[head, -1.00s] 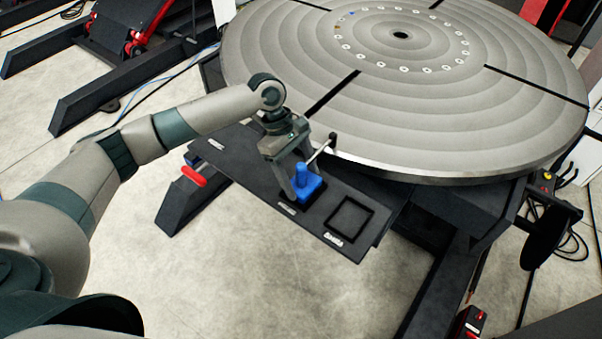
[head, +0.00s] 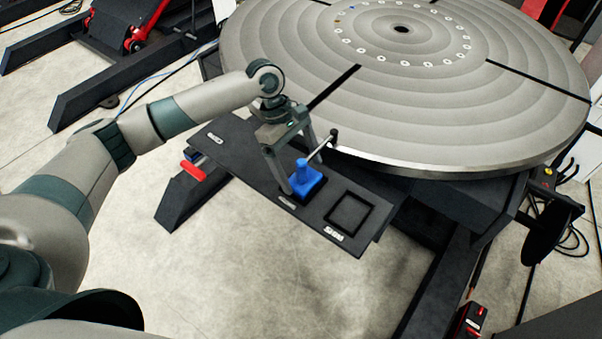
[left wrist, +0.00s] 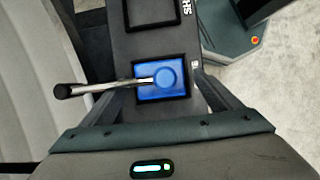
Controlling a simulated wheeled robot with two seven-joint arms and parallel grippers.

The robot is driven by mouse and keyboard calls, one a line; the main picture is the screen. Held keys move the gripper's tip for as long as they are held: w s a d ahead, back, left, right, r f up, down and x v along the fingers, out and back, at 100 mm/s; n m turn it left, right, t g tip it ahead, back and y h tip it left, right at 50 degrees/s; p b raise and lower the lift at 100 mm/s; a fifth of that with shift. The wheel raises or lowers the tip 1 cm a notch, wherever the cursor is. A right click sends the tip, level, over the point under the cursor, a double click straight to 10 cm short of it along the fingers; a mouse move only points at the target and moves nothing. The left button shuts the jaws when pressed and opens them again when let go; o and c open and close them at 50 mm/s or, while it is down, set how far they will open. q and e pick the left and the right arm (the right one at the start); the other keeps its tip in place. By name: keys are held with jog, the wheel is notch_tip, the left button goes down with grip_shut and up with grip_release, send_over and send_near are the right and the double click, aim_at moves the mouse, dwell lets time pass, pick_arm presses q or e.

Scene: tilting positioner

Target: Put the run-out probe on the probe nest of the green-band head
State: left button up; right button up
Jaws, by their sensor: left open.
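The run-out probe (head: 305,183) has a blue block base with a round blue knob and a thin silver rod ending in a black tip. It sits in a black square frame on a dark shelf (head: 237,150) beside the big round table. My left gripper (head: 300,175) is open, its fingers on either side of the probe. In the left wrist view the probe (left wrist: 162,88) lies between the spread fingers (left wrist: 155,95), with gaps at both sides and the rod pointing left. I cannot make out a green band. My right gripper is out of view.
An empty black square frame (head: 350,211) with a white label lies on the shelf to the right of the probe. The large grooved turntable (head: 450,110) rises just behind the shelf. A red handle (head: 193,171) sticks out at the shelf's left. Open floor lies in front.

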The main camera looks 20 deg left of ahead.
pick_arm(q)
jog(key=b+v, duration=0.2)
jog(key=v, duration=0.9)
jog(key=shift+r, duration=0.2)
jog(key=shift+f, duration=0.1)
